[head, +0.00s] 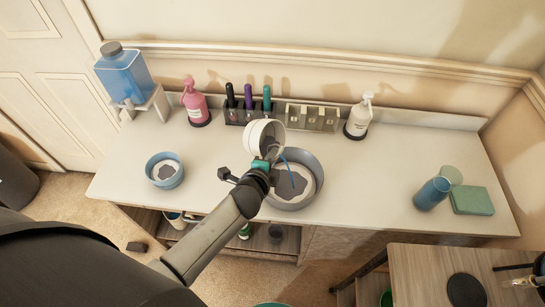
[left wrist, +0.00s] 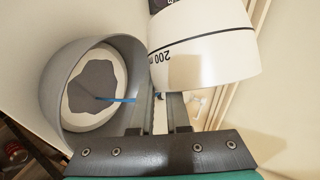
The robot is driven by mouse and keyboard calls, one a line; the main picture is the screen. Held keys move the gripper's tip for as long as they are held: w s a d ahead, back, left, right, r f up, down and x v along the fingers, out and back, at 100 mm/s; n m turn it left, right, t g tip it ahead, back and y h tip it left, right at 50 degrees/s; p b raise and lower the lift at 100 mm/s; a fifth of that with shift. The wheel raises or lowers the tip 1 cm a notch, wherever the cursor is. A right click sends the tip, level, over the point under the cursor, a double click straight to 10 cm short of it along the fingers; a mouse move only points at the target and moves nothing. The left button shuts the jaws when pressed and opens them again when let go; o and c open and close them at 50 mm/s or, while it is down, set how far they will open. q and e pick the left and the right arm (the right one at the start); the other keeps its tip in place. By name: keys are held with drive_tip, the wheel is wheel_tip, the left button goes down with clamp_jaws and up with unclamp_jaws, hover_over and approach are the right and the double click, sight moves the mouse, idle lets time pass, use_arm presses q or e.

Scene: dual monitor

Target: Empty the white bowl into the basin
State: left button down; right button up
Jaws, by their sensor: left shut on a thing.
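The white bowl (head: 254,138) is tilted, its open side to the right, above the left edge of the grey basin (head: 317,172). My left gripper (head: 262,164) is shut on the bowl's wall. In the left wrist view the white bowl (left wrist: 210,64) shows a "200" mark, and my left gripper's fingers (left wrist: 158,112) reach to it. The basin (left wrist: 51,95) is at the left there, with a pale floor and a dark grey patch. A thin blue streak runs from near the bowl down into the basin; I cannot tell surely if it is liquid. My right gripper is out of view.
A blue bowl (head: 154,167) stands left on the counter (head: 235,207). Behind are a pink pump bottle (head: 195,103), a rack of coloured bottles (head: 247,114) and a white pump bottle (head: 358,119).

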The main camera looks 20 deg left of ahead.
use_arm(q)
drive_tip(key=shift+y, duration=0.3)
drive_tip(key=shift+d+m+t+y+b, duration=0.15)
drive_tip(key=shift+m+t+y+b, duration=0.15)
drive_tip(key=shift+m+b, duration=0.65)
drive_tip(key=shift+b, duration=0.3)
drive_tip(key=shift+r, duration=0.1)
drive_tip(key=shift+y+b, duration=0.4)
drive_tip(key=shift+b, duration=0.15)
drive_tip(key=shift+d+m+t+y+b, duration=0.1)
drive_tip(key=shift+m+t+y+b, duration=0.2)
drive_tip(key=shift+m+t+b, duration=0.25)
